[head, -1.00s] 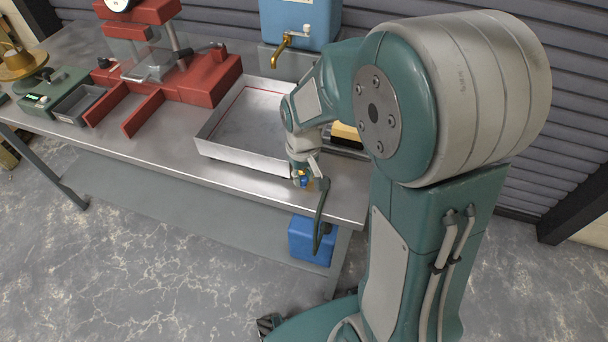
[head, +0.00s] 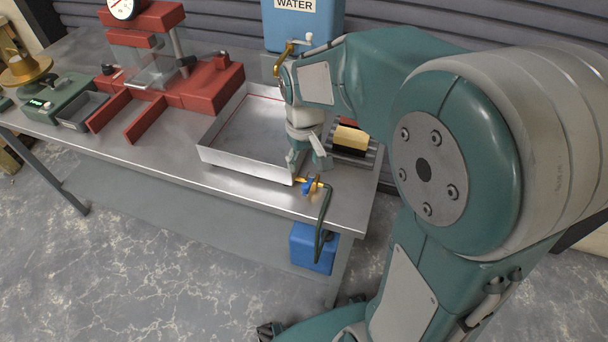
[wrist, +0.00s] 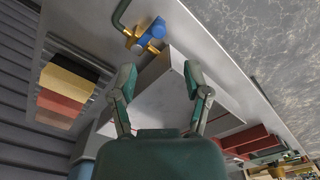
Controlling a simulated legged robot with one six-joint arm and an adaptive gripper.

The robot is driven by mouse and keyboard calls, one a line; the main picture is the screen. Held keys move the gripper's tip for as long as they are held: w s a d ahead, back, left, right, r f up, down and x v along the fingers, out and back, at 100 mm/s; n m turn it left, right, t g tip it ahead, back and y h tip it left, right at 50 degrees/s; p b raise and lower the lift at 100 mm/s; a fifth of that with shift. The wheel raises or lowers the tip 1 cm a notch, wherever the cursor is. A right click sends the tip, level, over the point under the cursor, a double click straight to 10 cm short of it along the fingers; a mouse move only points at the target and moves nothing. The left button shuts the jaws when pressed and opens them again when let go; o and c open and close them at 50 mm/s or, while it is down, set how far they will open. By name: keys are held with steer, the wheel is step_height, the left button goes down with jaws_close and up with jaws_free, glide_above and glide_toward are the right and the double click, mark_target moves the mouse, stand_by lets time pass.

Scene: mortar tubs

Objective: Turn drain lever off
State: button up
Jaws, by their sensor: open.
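The drain valve is brass (wrist: 131,38) with a blue lever (head: 308,186), at the front right corner of the metal tray (head: 240,165). The lever also shows in the wrist view (wrist: 155,29), above and beyond the fingertips. A dark green hose (head: 325,212) runs down from the valve. My gripper (head: 307,168) is over the bench just behind the valve. In the wrist view (wrist: 159,72) its two fingers are spread with nothing between them, and the lever is apart from them.
A blue container (head: 311,250) sits under the hose below the bench edge. A rack with a yellow block (head: 351,139) is right of the tray. A blue water tank (head: 300,25) with a brass tap stands behind. A red press (head: 205,88) stands left. The front bench strip is clear.

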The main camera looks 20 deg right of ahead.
steer(key=shift+r, duration=1.95)
steer(key=s+r+t, duration=0.2)
steer(key=s+r, duration=0.1)
steer(key=s, duration=0.4)
steer(key=s+r+m+t, duration=0.1)
steer(key=s+r+t, duration=0.1)
steer(key=s, duration=0.6)
steer(key=shift+d+r+m+t, duration=0.3)
steer(key=shift+d+r+t, duration=0.15)
steer(key=shift+t, duration=0.35)
